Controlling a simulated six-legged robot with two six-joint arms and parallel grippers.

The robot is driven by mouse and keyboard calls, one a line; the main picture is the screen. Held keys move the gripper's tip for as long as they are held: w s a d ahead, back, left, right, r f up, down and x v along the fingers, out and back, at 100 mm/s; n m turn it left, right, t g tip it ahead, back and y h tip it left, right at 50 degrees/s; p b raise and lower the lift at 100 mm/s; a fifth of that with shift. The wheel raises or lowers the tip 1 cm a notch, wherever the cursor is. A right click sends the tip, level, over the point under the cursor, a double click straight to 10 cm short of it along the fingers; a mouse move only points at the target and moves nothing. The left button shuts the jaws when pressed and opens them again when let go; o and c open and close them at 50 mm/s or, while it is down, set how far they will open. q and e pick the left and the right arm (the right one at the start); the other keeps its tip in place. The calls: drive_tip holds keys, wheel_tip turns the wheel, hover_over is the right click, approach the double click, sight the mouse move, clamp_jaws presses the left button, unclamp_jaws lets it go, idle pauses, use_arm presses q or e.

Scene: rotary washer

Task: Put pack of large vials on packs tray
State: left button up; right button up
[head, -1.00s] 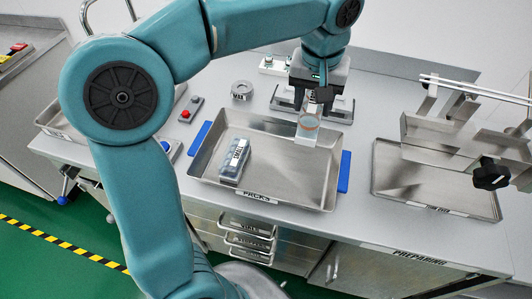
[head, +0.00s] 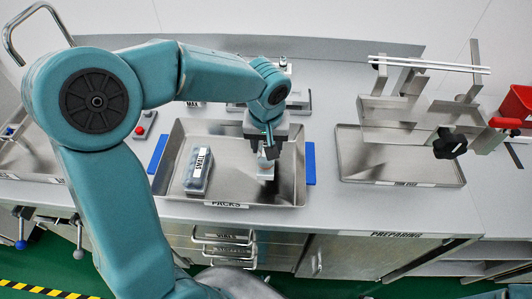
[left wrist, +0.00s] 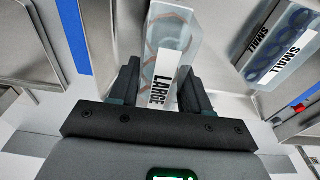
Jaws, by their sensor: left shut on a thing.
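My left gripper (head: 268,153) points down over the right part of the metal packs tray (head: 228,204), which carries a PACKS label. It is shut on the pack of large vials (head: 266,171), a clear pack with a white label. In the left wrist view the pack (left wrist: 172,45) stands between the two fingers, and its label reads LARGE. The fingers hide part of it in the head view. I cannot tell whether its bottom touches the tray floor. My right gripper is not in view.
A pack of small vials (head: 198,172) lies in the left part of the tray. Blue handles (head: 310,163) flank the tray. A second metal tray (head: 400,172) with a metal rack (head: 410,115) stands to the right. The tray floor between the packs is clear.

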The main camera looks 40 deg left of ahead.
use_arm(q)
wheel_tip(320, 180, down, 4)
drive_tip(key=shift+f, duration=0.2)
drive_tip(key=shift+d, duration=0.1)
drive_tip(key=shift+w+f+b, duration=0.1)
drive_tip(key=shift+f+b, duration=0.25)
drive_tip(key=shift+b, duration=0.2)
drive_tip(key=o, duration=1.1)
drive_tip(key=shift+r, duration=0.1)
drive_tip(key=r, duration=0.4)
drive_tip(key=r+p, duration=0.1)
drive_tip(key=r, duration=0.3)
drive_tip(key=s+r, duration=0.1)
drive_tip(key=r, duration=0.3)
drive_tip(key=shift+s+d, duration=0.1)
drive_tip(key=shift+d, duration=0.15)
drive_tip(key=shift+s+r, duration=0.1)
drive_tip(key=shift+r, duration=0.2)
